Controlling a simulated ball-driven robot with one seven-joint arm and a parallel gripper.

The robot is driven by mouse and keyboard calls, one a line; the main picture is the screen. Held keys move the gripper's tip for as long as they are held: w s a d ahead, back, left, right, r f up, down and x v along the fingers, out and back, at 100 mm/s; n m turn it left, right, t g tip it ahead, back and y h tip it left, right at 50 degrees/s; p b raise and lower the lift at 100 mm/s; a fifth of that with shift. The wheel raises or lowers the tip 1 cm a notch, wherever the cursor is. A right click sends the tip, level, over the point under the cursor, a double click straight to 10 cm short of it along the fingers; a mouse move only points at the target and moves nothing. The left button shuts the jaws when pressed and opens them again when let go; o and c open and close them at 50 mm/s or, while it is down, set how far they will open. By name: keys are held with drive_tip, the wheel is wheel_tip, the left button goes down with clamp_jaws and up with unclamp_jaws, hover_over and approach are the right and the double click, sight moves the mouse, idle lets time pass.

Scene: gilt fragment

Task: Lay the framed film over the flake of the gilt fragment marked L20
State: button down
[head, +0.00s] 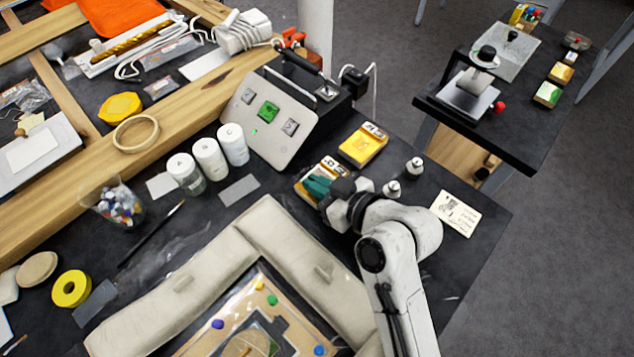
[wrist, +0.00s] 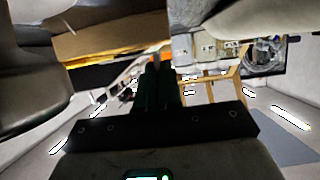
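My gripper (head: 317,186) is over a small yellow-and-white box at the middle of the table in the head view. Its dark green fingers (wrist: 157,85) stand close together in the wrist view, with nothing visible between them. A pale padded surround (head: 200,285) encloses a wooden board (head: 210,340) with coloured pins at the bottom; a round brown piece (head: 245,346) on it is cut off by the picture edge. I cannot tell whether this is the gilt fragment. No L20 mark is legible. I cannot identify the framed film with certainty.
A control box (head: 268,115) with a green display stands behind my gripper. White jars (head: 210,158), a wooden ring (head: 135,134), a yellow tape roll (head: 71,289) and a cup of tubes (head: 115,205) lie left. Small bottles (head: 414,167) and a card (head: 456,213) are right. A side table (head: 500,130) stands apart.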

drive_tip(key=shift+f, duration=0.15)
drive_tip(key=shift+f, duration=0.1)
drive_tip(key=shift+f, duration=0.1)
drive_tip(key=c, duration=1.3)
unclamp_jaws()
drive_tip(key=shift+r, duration=0.25)
drive_tip(key=shift+s+d, duration=0.2)
drive_tip(key=shift+d, duration=0.1)
drive_tip(key=b+v, duration=0.1)
drive_tip(key=v, duration=1)
drive_tip(key=shift+r, duration=0.25)
